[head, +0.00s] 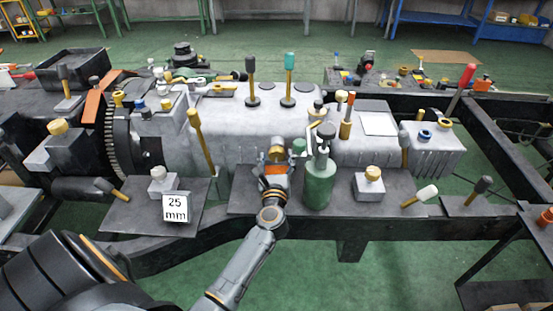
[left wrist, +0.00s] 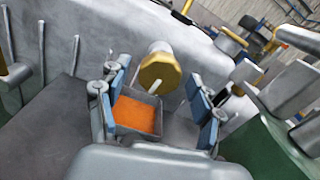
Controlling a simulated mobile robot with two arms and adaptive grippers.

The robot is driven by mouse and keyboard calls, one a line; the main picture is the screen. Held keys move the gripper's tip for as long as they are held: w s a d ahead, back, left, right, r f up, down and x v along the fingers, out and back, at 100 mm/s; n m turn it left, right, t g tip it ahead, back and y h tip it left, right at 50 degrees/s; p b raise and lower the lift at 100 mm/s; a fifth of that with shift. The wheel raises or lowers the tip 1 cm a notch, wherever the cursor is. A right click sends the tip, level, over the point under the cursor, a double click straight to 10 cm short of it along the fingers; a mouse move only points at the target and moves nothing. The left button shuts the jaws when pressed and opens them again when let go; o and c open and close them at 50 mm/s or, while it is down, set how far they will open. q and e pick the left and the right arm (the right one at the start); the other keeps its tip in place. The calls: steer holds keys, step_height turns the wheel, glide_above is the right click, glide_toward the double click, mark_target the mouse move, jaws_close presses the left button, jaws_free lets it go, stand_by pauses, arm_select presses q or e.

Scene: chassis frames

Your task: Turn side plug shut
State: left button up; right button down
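The side plug, a gold faceted knob (head: 277,153), sits on the side of the grey casing (head: 236,130) in the head view. In the left wrist view the gold knob (left wrist: 160,70) is in the upper middle, with a short pale pin sticking out towards me. My left gripper (head: 275,172) is just in front of the knob in the head view. In the left wrist view its blue-padded fingers (left wrist: 168,88) are spread apart, with the knob beyond and between them. An orange square in a grey surround (left wrist: 137,115) shows between the fingers. My right gripper is not in view.
A green canister (head: 320,183) stands close to the right of my left gripper; its green side also fills the left wrist view's right edge (left wrist: 262,150). A "25 mm" block (head: 175,207) is to the left. A gold-topped block (head: 369,185) stands right of the canister.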

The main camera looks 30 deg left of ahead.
arm_select(q)
steer(key=c, duration=1.1)
steer(key=shift+o, duration=0.2)
steer(key=m+p, duration=0.2)
steer(key=shift+r+m, duration=0.15)
steer(key=shift+m, duration=0.25)
steer(key=m+p, duration=0.2)
steer(key=m, duration=0.3)
steer(key=shift+p, duration=0.3)
steer(key=m+p, duration=0.2)
steer(key=m, duration=0.3)
steer(key=shift+m, duration=0.4)
steer(key=shift+m+p, duration=0.85)
steer(key=shift+m, duration=0.95)
